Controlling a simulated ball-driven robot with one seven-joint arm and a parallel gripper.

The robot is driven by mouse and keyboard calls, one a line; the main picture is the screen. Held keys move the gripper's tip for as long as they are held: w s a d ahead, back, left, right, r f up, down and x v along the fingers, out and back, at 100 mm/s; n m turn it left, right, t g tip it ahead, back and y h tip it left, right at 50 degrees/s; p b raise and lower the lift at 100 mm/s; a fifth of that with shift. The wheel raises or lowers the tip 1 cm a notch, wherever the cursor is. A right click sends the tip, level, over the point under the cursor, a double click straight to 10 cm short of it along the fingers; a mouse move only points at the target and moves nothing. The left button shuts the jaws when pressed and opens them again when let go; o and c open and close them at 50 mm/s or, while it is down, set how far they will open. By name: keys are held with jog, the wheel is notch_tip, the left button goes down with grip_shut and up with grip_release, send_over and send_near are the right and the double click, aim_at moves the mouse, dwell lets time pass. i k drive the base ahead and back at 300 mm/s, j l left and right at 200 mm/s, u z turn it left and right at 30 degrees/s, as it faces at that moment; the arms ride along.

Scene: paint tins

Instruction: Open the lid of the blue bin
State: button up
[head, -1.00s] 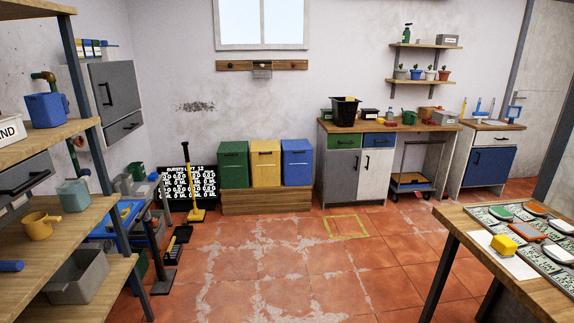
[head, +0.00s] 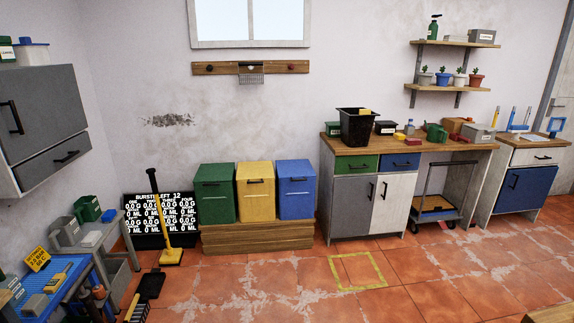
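The blue bin (head: 296,192) stands at the right end of a row of three bins against the back wall. Its lid (head: 296,167) is shut, and a dark handle shows on its upper front. The yellow bin (head: 255,194) stands beside it on the left, and the green bin (head: 215,196) is at the left end; both look shut. All three stand on a low wooden platform (head: 258,238). My gripper is not in view.
Right of the blue bin stands a workbench (head: 370,205) with a black tub (head: 357,127) on top. A yellow-handled tool (head: 169,250) stands left of the bins. The tiled floor before the platform is clear, with a yellow square outline (head: 357,270) at its right.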

aim_at(291, 167)
jog(key=i, duration=1)
jog(key=i+u, duration=0.1)
jog(key=i, duration=0.85)
jog(key=i+l, duration=0.2)
jog(key=i, duration=0.8)
jog(key=i+l+u, duration=0.1)
jog(key=i, duration=0.9)
